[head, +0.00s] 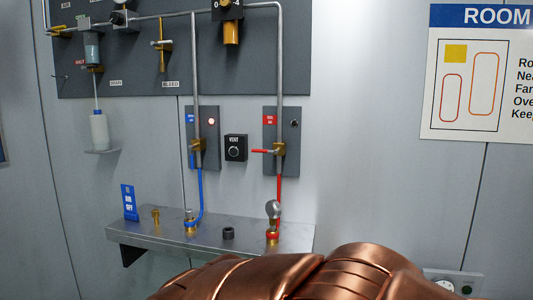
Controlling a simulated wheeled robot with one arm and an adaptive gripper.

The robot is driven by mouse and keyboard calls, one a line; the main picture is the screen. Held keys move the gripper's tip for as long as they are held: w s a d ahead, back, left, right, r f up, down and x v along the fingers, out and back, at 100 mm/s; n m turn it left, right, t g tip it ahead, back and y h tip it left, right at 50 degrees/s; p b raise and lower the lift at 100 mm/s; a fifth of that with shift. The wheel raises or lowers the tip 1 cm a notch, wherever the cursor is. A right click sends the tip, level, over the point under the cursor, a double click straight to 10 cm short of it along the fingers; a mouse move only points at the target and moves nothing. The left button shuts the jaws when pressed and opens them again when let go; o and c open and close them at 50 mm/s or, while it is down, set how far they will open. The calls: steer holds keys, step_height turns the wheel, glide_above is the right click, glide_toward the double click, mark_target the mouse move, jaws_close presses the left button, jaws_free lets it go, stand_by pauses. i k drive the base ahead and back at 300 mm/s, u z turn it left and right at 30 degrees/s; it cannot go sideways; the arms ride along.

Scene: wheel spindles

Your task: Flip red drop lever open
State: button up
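The red drop lever (262,151) sticks out to the left from a brass valve (280,147) on the right-hand grey panel. It lies about level, across the steel pipe that comes down from above. A red hose (279,190) runs down from this valve towards the shelf. A copper-coloured part of my arm fills the bottom of the head view, below the shelf. My gripper is not in view.
A blue lever (192,159) hangs down at the left valve. A black VENT knob box (235,148) sits between the panels. A metal shelf (150,236) below bears brass fittings and a round-topped piece (273,209).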

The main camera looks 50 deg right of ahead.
mark_target(278, 150)
steer(key=z, duration=1.55)
steer(key=k, duration=1.25)
steer(key=u, duration=0.95)
steer(key=i, duration=1.85)
steer(key=z, duration=0.8)
